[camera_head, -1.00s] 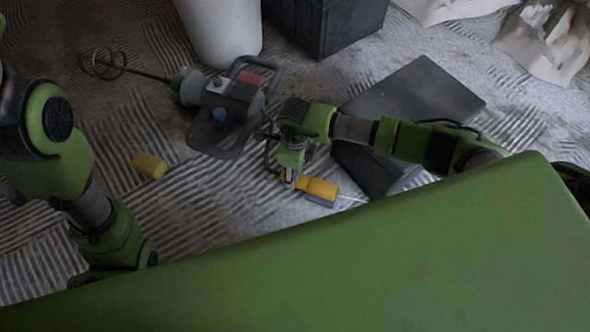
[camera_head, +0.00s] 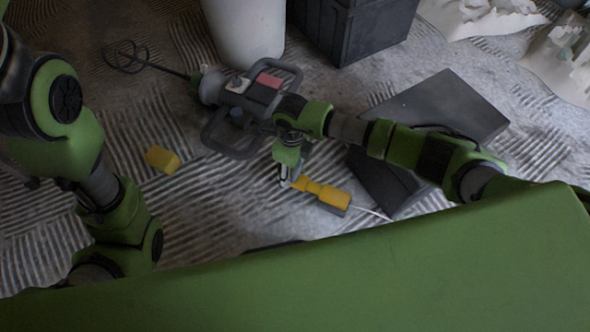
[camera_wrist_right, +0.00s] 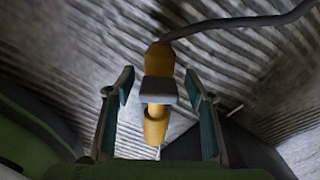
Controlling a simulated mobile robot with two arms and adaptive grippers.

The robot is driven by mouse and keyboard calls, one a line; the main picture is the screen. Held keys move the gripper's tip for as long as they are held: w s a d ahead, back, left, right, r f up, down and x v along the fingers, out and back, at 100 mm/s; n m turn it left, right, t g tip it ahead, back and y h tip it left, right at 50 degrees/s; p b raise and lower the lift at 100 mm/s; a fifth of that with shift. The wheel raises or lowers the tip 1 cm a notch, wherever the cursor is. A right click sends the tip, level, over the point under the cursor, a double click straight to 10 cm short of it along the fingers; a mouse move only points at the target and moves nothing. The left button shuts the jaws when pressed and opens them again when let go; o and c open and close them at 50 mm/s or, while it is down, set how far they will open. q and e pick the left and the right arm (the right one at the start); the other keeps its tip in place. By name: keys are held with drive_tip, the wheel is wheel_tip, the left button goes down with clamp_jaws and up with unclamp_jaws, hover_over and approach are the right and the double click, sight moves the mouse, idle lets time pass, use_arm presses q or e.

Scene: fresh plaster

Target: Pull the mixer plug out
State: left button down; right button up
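The yellow mixer plug (camera_wrist_right: 160,60), with a dark cable at its far end, appears joined in line with a yellow connector (camera_wrist_right: 155,125). A grey flap or plate lies across them. In the head view, the plug (camera_head: 304,185) is left of the wider yellow connector (camera_head: 335,196), which trails a white cable. My right gripper (camera_wrist_right: 160,108) is open, its fingers on either side of the yellow pair with gaps showing. In the head view the right gripper (camera_head: 288,181) is at the plug's left end. The mixer (camera_head: 245,100) lies behind it. My left gripper is hidden behind my green body.
A flat dark grey case or board (camera_head: 445,110) lies right of the connector. A loose yellow block (camera_head: 162,159) lies to the left. A white bucket (camera_head: 245,30) and a dark crate (camera_head: 355,28) stand at the back. Ridged floor is clear at front left.

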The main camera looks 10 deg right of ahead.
drive_tip(key=shift+r, duration=0.1)
wheel_tip(320, 180, up, 12)
idle(0.7)
drive_tip(key=shift+s, duration=0.1)
idle(0.3)
